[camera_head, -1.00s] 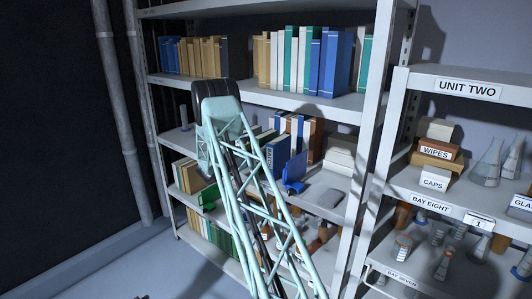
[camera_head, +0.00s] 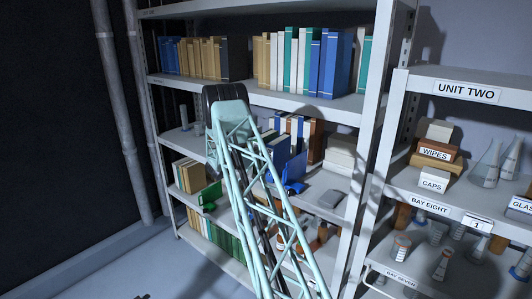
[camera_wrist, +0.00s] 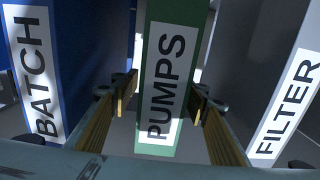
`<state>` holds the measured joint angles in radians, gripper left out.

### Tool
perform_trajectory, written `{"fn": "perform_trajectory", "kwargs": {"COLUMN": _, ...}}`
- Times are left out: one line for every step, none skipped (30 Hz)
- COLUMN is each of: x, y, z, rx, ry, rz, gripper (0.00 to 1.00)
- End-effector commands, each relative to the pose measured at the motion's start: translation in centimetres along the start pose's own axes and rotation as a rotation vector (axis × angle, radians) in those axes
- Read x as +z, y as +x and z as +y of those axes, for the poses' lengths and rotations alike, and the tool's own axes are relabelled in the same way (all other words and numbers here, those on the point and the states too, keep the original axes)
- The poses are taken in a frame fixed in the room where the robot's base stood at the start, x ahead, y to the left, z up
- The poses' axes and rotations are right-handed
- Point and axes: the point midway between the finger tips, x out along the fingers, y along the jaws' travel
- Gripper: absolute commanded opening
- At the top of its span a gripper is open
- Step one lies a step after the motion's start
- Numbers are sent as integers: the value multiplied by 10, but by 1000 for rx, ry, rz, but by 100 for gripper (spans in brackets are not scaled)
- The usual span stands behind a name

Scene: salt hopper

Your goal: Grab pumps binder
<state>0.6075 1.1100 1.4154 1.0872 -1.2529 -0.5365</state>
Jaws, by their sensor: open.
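The green binder with a white label reading PUMPS (camera_wrist: 166,75) stands upright in the middle of the wrist view. My gripper (camera_wrist: 163,92) is open, with one finger on each side of this binder's spine. I cannot tell whether either finger touches it. A blue binder labelled BATCH (camera_wrist: 72,60) stands to the left and a grey one labelled FILTER (camera_wrist: 240,75) to the right, with gaps between. In the head view my arm covers the middle of the shelf, and neither the gripper nor the PUMPS label can be made out.
The head view shows a tall shelf unit with rows of books on its upper shelf (camera_head: 300,101). To the right, a unit marked UNIT TWO (camera_head: 466,90) holds boxes and glassware.

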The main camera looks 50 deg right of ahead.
Motion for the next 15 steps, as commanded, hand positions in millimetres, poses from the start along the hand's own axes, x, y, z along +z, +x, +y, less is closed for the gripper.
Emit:
{"fn": "perform_trajectory", "kwargs": {"x": 0, "y": 4, "z": 0, "rx": 0, "ry": 0, "rz": 0, "gripper": 42}}
{"fn": "perform_trajectory", "kwargs": {"x": 0, "y": 6, "z": 0, "rx": 0, "ry": -1, "rz": -1, "gripper": 42}}
{"fn": "perform_trajectory", "kwargs": {"x": 0, "y": 8, "z": 0, "rx": -1, "ry": -1, "rz": -1, "gripper": 42}}
{"fn": "perform_trajectory", "kwargs": {"x": 0, "y": 9, "z": 0, "rx": -1, "ry": -1, "rz": -1, "gripper": 42}}
{"fn": "perform_trajectory", "kwargs": {"x": 0, "y": 9, "z": 0, "rx": -1, "ry": -1, "rz": -1, "gripper": 42}}
{"fn": "perform_trajectory", "kwargs": {"x": 0, "y": 10, "z": 0, "rx": -1, "ry": -1, "rz": 0, "gripper": 42}}
{"fn": "perform_trajectory", "kwargs": {"x": 0, "y": 10, "z": 0, "rx": -1, "ry": -1, "rz": 0, "gripper": 42}}
{"fn": "perform_trajectory", "kwargs": {"x": 0, "y": 10, "z": 0, "rx": -1, "ry": -1, "rz": 0, "gripper": 42}}
{"fn": "perform_trajectory", "kwargs": {"x": 1, "y": 10, "z": 0, "rx": -1, "ry": -1, "rz": 0, "gripper": 42}}
{"fn": "perform_trajectory", "kwargs": {"x": 1, "y": 10, "z": 0, "rx": -1, "ry": -1, "rz": 0, "gripper": 42}}
{"fn": "perform_trajectory", "kwargs": {"x": 1, "y": 10, "z": 0, "rx": -1, "ry": -1, "rz": 0, "gripper": 42}}
{"fn": "perform_trajectory", "kwargs": {"x": 1, "y": 10, "z": 0, "rx": -1, "ry": -1, "rz": 0, "gripper": 42}}
{"fn": "perform_trajectory", "kwargs": {"x": 1, "y": 10, "z": 0, "rx": -1, "ry": -1, "rz": 0, "gripper": 42}}
{"fn": "perform_trajectory", "kwargs": {"x": 1, "y": 10, "z": 0, "rx": -1, "ry": -1, "rz": 0, "gripper": 42}}
{"fn": "perform_trajectory", "kwargs": {"x": 1, "y": 10, "z": 0, "rx": -1, "ry": -1, "rz": 0, "gripper": 42}}
